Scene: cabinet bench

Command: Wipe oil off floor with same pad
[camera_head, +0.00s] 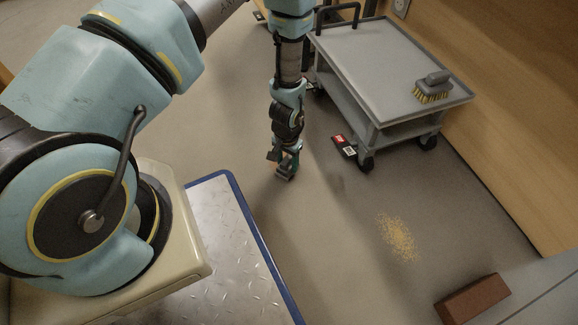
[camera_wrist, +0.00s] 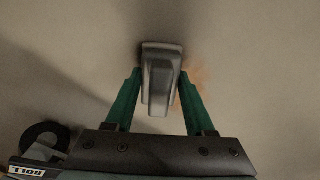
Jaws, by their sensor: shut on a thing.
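My gripper (camera_head: 285,165) points down close to the floor, left of the trolley. In the wrist view its green fingers (camera_wrist: 155,100) are shut on the grey handle of the pad (camera_wrist: 160,80). The pad is at or just above the floor; I cannot tell whether it touches. A faint orange oil patch (camera_wrist: 194,84) shows on the floor, partly hidden by the pad and the right finger. I cannot make out the oil in the head view.
A grey trolley (camera_head: 375,65) carries a yellow-bristled brush (camera_head: 433,87). A red, white and black item (camera_head: 344,146) lies by its wheel. Yellow crumbs (camera_head: 400,238) are scattered on open floor. A brown block (camera_head: 473,298) is at lower right. Wooden panels (camera_head: 510,140) stand along the right.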

